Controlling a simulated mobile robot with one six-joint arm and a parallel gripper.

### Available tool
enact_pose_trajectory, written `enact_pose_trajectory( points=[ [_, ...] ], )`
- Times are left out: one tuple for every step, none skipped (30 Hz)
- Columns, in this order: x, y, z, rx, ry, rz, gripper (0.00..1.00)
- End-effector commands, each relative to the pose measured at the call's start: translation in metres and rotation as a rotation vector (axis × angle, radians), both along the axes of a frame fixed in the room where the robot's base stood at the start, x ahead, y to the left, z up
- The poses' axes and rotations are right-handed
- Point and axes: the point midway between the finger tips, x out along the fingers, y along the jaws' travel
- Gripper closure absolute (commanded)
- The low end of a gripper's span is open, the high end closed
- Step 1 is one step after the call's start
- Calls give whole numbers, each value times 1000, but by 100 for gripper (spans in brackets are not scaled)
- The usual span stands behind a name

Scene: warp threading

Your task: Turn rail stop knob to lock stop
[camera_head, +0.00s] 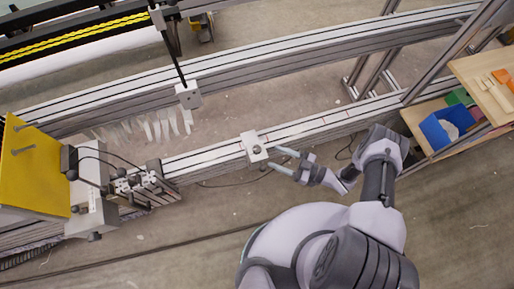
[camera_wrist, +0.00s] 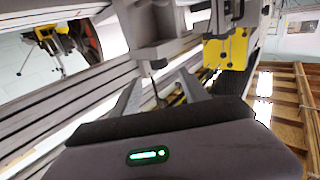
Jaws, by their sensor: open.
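The rail stop (camera_head: 253,145) is a pale block on the near rail, with a small dark knob (camera_head: 257,150) on it. My gripper (camera_head: 272,158) is just right of the stop, its two pale fingers spread and pointing at it. In the wrist view the stop (camera_wrist: 152,28) is a grey block ahead, with a dark stem and knob (camera_wrist: 158,65) below it. My gripper (camera_wrist: 161,77) is open there, with the fingers on either side of the knob's line. Whether a finger touches the knob I cannot tell.
The near rail (camera_head: 325,124) runs left to right. A similar block (camera_head: 188,95) on a dark rod stands at the far rail. A yellow panel (camera_head: 32,168) and a clamp assembly (camera_head: 140,187) are at left. A blue bin (camera_head: 440,129) sits on shelving at right.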

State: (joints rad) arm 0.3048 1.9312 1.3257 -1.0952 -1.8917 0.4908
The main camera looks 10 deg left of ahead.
Motion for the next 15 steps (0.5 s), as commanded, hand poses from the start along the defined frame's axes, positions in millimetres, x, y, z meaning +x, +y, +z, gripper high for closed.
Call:
enact_pose_trajectory(
  points=[
    [1,15,-2,0,1,7,47],
    [3,23,-2,-1,2,7,47],
    [4,33,-3,-1,2,6,47],
    [6,40,-3,-1,2,5,47],
    [7,47,-3,-1,1,5,47],
    [9,56,-2,-1,1,5,47],
    [10,61,-2,-1,0,4,47],
    [11,66,-2,-1,0,3,47],
    [12,72,-2,-1,0,3,47],
    [13,76,-2,-2,1,1,47],
    [14,79,-2,-2,1,2,47],
    [15,83,-2,-2,1,0,47],
    [15,85,-1,-2,1,-1,47],
    [15,86,-1,-2,1,0,47],
    [15,88,-1,-2,1,-1,47]
  ],
)
